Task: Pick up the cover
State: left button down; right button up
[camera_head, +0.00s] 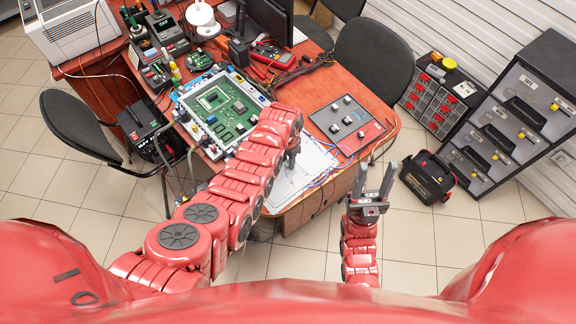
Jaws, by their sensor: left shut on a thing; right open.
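My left gripper (292,158) points down over the white sheet-like surface (290,186) at the table's near right corner. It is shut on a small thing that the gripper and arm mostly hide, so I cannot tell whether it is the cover. A green circuit board in a light frame (222,106) lies left of it. I cannot make out a clear cover among these. My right gripper (375,180) is open and empty, fingers up, off the table's right edge.
The red-brown table (324,85) also holds a red multimeter (272,55), monitors (268,20) and cables. Thin blue and red leads (325,176) run by the sheet. Chairs (374,58), a drawer unit (438,96) and a black case (428,177) stand right. Tiled floor is free in front.

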pick_arm(q)
jog(key=shift+r, duration=0.1)
dwell(0.4)
jog(key=shift+w+r+b, duration=0.1)
jog(key=shift+r+b, duration=0.4)
jog(key=shift+r, duration=0.15)
jog(key=shift+s+d+r+b, duration=0.1)
jog(key=shift+s+r+b, duration=0.1)
jog(key=shift+r+b, duration=0.6)
jog(key=s, duration=0.1)
jog(key=s+b, duration=0.1)
jog(key=s, duration=0.3)
jog(key=shift+s+d+r, duration=0.2)
jog(key=shift+d+r, duration=0.05)
jog(key=shift+r, duration=0.05)
jog(key=s+p, duration=0.1)
jog(key=s+r+p, duration=0.1)
jog(key=shift+s+d+r+p, duration=0.1)
jog(key=shift+d+r+p, duration=0.1)
jog(key=shift+p, duration=0.2)
jog(key=s+d+p, duration=0.1)
jog(key=s+p, duration=0.2)
jog(key=s, duration=0.5)
